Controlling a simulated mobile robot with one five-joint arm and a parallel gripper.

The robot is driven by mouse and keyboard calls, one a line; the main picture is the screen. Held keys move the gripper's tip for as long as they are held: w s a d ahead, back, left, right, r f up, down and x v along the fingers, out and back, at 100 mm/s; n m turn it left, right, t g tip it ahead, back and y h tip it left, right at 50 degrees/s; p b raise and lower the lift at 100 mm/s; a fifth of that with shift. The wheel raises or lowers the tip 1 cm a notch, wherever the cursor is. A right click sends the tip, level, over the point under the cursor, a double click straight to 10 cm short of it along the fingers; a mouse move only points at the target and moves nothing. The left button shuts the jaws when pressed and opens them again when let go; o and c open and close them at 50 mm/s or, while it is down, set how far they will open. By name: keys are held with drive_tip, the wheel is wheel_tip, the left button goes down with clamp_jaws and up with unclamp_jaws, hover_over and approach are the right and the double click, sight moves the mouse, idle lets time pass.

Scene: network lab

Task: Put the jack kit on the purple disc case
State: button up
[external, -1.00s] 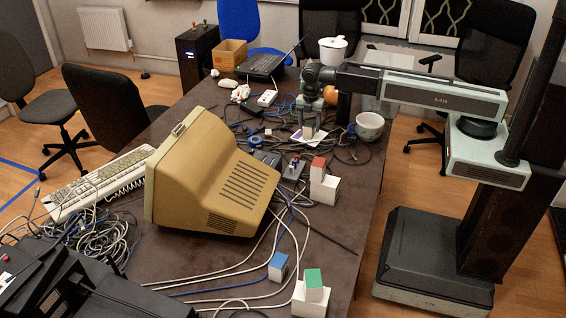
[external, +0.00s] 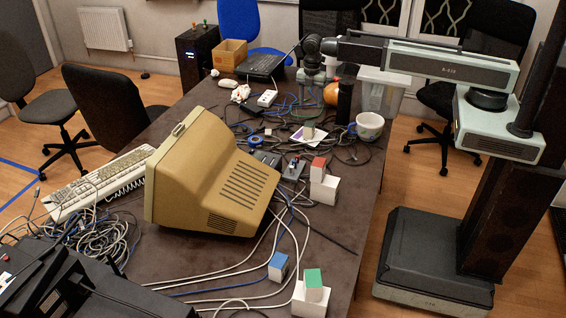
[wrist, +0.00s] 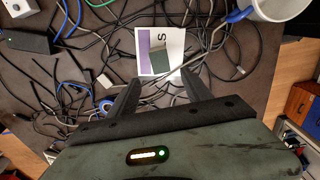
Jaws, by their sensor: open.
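The purple disc case (external: 297,136) lies flat among cables on the table. Its white and purple cover (wrist: 173,39) shows ahead of my fingers in the wrist view. A small pale block, which looks like the jack kit (external: 308,132), stands on the case. In the wrist view the kit (wrist: 159,57) shows a grey-green top and sits within the cover's outline. My gripper (external: 311,101) is raised above and beyond the case, clear of the kit. Its two fingers (wrist: 160,84) are spread apart with nothing between them.
A white mug (external: 369,127) and a black cylinder (external: 344,101) stand to the right of the case. An orange ball (external: 331,93) is behind. Cables cover much of the table around the case. A beige monitor (external: 212,170) and a red-topped block (external: 318,168) are nearer the camera.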

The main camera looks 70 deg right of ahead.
drive_tip(key=s+m, duration=1.3)
drive_tip(key=m, duration=0.5)
drive_tip(key=shift+s+d+r, duration=0.25)
drive_tip(key=shift+s+d, duration=0.05)
drive_tip(key=shift+d, duration=0.15)
